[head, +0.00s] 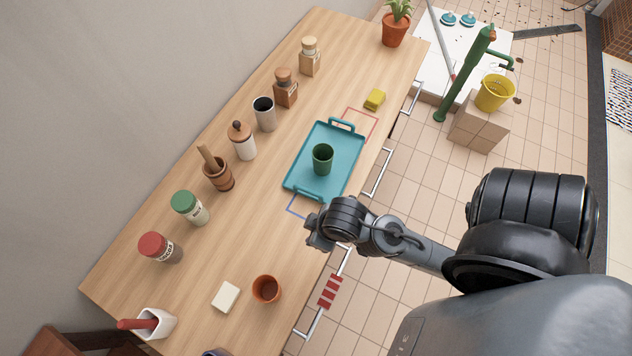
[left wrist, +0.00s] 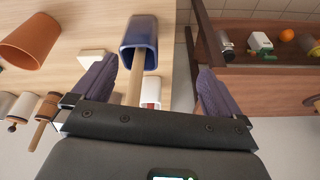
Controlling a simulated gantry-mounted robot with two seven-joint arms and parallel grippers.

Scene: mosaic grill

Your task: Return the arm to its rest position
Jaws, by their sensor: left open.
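In the left wrist view my left gripper (left wrist: 155,80) is open, its two dark fingers wide apart. A wooden stick (left wrist: 135,75) shows between the fingers, reaching toward a blue cup (left wrist: 140,35); neither finger is seen touching it. The left gripper does not show in the head view. There, an arm from the right, my right arm, reaches the table's front edge, and its dark gripper (head: 313,232) is near the teal tray (head: 303,189). Its fingers are too small to read.
Near the left gripper are a terracotta cup (head: 266,289), a white block (head: 226,297) and a white holder (head: 158,322). A green cup (head: 322,158) stands on the tray. Jars and a mortar (head: 219,176) line the wall side. A shelf unit (left wrist: 255,85) borders the table's end.

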